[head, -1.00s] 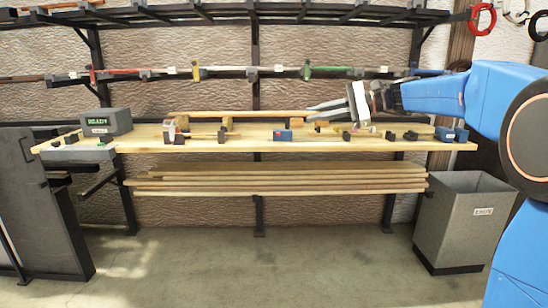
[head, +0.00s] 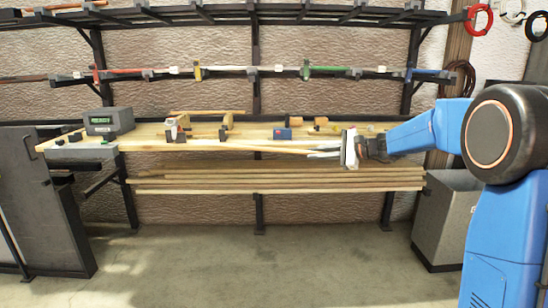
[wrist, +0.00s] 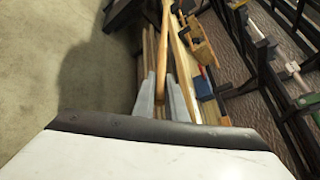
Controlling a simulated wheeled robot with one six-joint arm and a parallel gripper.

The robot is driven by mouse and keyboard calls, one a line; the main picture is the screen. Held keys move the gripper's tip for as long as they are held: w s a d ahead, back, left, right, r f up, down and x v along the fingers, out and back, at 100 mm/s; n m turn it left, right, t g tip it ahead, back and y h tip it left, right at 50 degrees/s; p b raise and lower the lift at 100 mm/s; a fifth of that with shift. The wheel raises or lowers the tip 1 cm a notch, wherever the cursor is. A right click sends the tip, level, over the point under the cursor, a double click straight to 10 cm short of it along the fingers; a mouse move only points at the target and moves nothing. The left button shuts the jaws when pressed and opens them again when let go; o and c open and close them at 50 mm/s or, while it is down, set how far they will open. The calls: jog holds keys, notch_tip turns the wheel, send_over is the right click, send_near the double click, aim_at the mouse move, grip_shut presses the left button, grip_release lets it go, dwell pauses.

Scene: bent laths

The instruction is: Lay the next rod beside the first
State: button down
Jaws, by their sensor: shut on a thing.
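My gripper (head: 318,154) is at the front edge of the wooden bench, right of its middle, its fingers pointing left. In the wrist view the two grey fingers (wrist: 160,100) are shut on a pale wooden rod (wrist: 164,60), which runs away from me between them. In the head view the held rod (head: 275,148) slants left from the fingertips along the bench front; its far end is hard to pick out. Another thin lath (head: 205,112) lies farther back by the wooden blocks. I cannot tell which rod is the first one.
The bench (head: 215,144) carries a blue block (head: 282,134), wooden blocks (head: 228,120) and a display box (head: 108,121). Several laths (head: 280,180) lie on the rack below. A grey bin (head: 440,225) stands right. A rail with coloured clamps (head: 307,70) runs behind.

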jog(key=w+d+f+m+t+h, duration=0.2)
jog(key=d+f, duration=0.1)
jog(key=f, duration=0.6)
jog(key=w+d+f+m+t+h, duration=0.1)
jog(key=d+f+m+t+h, duration=0.15)
jog(key=f, duration=0.75)
jog(key=s+d+f+m+h, duration=0.1)
jog(key=d+f, duration=0.1)
jog(key=f, duration=0.4)
jog(key=s+d+f+m+t+h, duration=0.1)
jog(key=s+d+f+m, duration=0.1)
jog(key=f, duration=0.5)
jog(key=s+d+f+m+t+h, duration=0.1)
jog(key=d+f+h, duration=0.1)
jog(key=d+f, duration=0.2)
notch_tip(320, 180, down, 3)
jog(key=shift+s+r, duration=0.2)
jog(key=shift+s, duration=0.05)
jog(key=shift+d, duration=0.1)
